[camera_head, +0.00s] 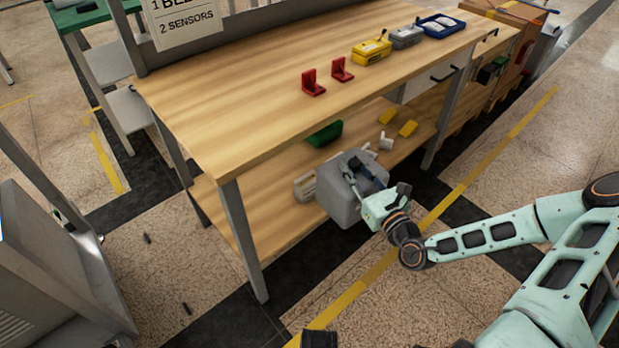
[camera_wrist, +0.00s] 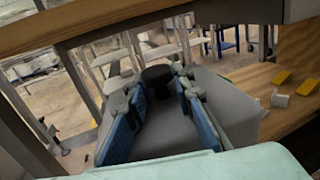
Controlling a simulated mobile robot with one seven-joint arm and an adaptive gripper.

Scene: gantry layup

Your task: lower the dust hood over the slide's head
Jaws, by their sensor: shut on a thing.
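The dust hood (camera_head: 345,203) is a grey box-shaped cover at the front edge of the bench's lower shelf. My gripper (camera_head: 356,170) is shut on the dark knob on its top. In the wrist view, the blue-padded fingers of my gripper (camera_wrist: 158,98) stand on either side of the black knob (camera_wrist: 157,78), with the grey hood (camera_wrist: 215,112) around it.
The wooden bench top (camera_head: 230,100) overhangs the lower shelf (camera_head: 270,218). A bench leg (camera_head: 243,240) stands left of the hood. A green bin (camera_head: 325,134), a white fitting (camera_head: 386,142) and yellow pieces (camera_head: 408,128) lie on the shelf. Open floor lies in front.

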